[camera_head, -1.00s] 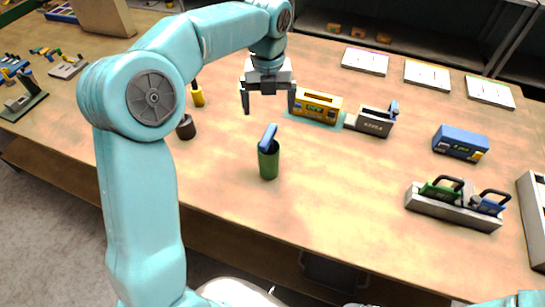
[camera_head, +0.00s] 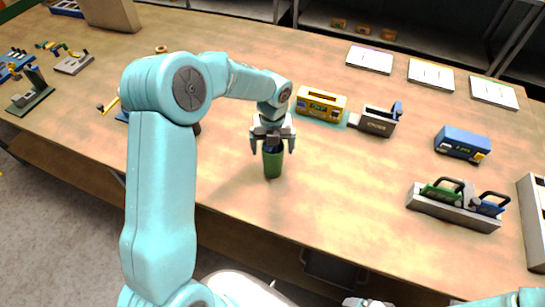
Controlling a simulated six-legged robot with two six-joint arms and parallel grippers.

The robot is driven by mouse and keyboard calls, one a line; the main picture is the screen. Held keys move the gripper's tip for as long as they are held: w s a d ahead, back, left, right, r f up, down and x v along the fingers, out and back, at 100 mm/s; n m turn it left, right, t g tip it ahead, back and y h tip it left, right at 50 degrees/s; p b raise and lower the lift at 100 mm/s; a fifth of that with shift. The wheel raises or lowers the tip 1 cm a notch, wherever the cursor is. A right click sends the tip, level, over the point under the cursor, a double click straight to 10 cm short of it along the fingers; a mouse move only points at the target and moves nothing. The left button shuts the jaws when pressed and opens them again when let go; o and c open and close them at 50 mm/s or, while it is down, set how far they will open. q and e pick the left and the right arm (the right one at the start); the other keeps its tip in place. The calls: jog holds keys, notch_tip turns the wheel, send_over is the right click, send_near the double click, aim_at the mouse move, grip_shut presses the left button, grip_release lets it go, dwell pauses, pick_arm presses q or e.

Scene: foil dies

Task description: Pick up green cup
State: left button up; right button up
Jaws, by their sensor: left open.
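The green cup (camera_head: 272,165) stands upright on the wooden table, near the middle of the head view. My left gripper (camera_head: 272,147) is open and points down at the top of the cup, with a finger to each side of it. The gripper hides the cup's rim and most of the blue thing in it. I cannot tell whether the fingers touch the cup. A part of my right arm (camera_head: 368,302) shows at the bottom edge, its jaws not clear.
Behind the cup are a yellow box (camera_head: 321,104) and a grey block (camera_head: 378,121). To the right stand a blue box (camera_head: 461,144) and a grey holder (camera_head: 452,208) with green and blue handled items. White sheets (camera_head: 431,75) lie at the back.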

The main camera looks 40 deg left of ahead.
pick_arm(q)
jog(key=shift+w+a+f, duration=0.1)
jog(key=shift+w+f, duration=0.1)
jog(key=shift+f, duration=0.05)
jog(key=shift+s+d+r, duration=0.25)
jog(key=shift+s, duration=0.1)
jog(key=shift+c, duration=0.5)
jog(key=shift+s, duration=0.1)
jog(key=c, duration=0.5)
jog(key=shift+w+a, duration=0.1)
jog(key=shift+w, duration=0.15)
jog(key=c, duration=0.8)
jog(key=shift+o, duration=0.2)
jog(key=shift+s, duration=0.1)
